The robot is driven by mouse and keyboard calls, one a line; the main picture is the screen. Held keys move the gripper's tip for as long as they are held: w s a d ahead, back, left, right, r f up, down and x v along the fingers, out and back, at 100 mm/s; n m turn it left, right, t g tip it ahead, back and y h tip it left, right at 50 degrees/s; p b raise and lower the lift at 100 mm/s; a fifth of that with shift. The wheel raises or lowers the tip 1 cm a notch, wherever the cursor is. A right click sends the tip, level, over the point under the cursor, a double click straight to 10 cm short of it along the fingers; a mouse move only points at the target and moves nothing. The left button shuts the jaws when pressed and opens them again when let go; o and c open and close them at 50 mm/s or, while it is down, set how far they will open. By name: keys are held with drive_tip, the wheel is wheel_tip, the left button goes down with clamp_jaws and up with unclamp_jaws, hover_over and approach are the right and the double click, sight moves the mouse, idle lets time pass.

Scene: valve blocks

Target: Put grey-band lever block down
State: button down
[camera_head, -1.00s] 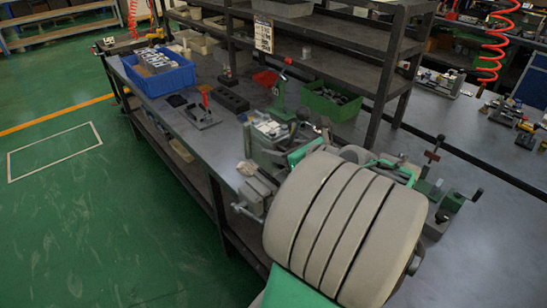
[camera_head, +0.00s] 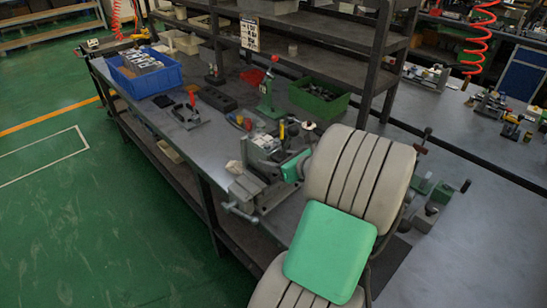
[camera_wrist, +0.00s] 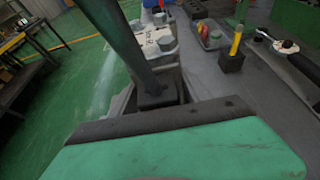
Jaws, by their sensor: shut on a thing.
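In the wrist view a dark lever post with a small black base (camera_wrist: 156,94) stands close in front of my gripper (camera_wrist: 160,118), whose green and dark body fills the bottom; the fingertips are not clear. I take this as the grey-band lever block; its band cannot be made out. Behind it is a grey block with a white marked top (camera_wrist: 158,42). In the head view my arm hides most of the gripper; a green part of it (camera_head: 292,168) shows beside the grey vise (camera_head: 250,187). The held block cannot be made out there.
A yellow-band lever block (camera_wrist: 235,48) stands to the right in the wrist view. A blue bin (camera_head: 150,80), a green bin (camera_head: 320,98) and a dark slotted block (camera_head: 217,98) sit on the bench. Shelving (camera_head: 340,65) rises behind. Some bench top at the left front is bare.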

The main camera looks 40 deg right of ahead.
drive_tip(key=c, duration=0.5)
unclamp_jaws()
drive_tip(key=shift+f, duration=0.1)
drive_tip(key=shift+s, duration=0.15)
drive_tip(key=v, duration=1.2)
drive_tip(key=shift+r, duration=0.2)
